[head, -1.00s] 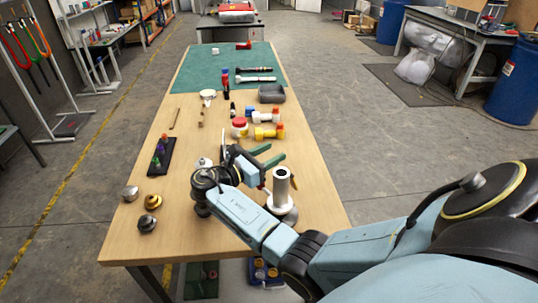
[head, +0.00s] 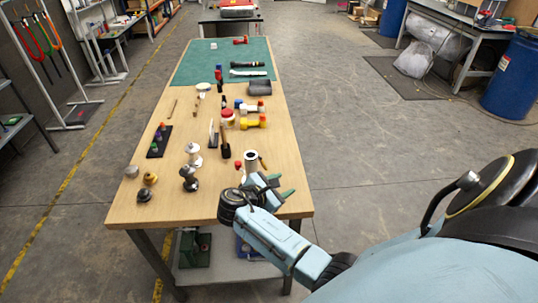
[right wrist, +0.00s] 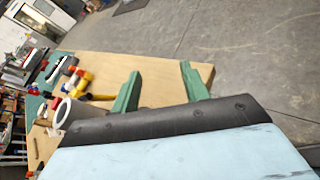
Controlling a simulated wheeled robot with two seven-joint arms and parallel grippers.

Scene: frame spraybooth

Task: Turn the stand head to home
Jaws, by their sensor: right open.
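I cannot tell for sure which piece is the stand head. A pale, hollow upright tube (head: 251,160) stands near the table's front right part; it also shows at the left of the right wrist view (right wrist: 64,112). A silver knob-like piece on a pale disc (head: 193,155) and a dark grey one (head: 188,178) stand to its left. My right gripper (head: 281,185), with green fingers, is just in front and to the right of the tube, partly hiding its foot. Its fingers are apart and empty in the right wrist view (right wrist: 160,86). My left gripper is out of view.
The wooden table (head: 215,210) also holds a dark tray of coloured knobs (head: 159,141), brass and grey knobs at the left, yellow and white fittings (head: 252,122) and a grey bin (head: 260,87). A green mat (head: 200,65) covers the far end.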

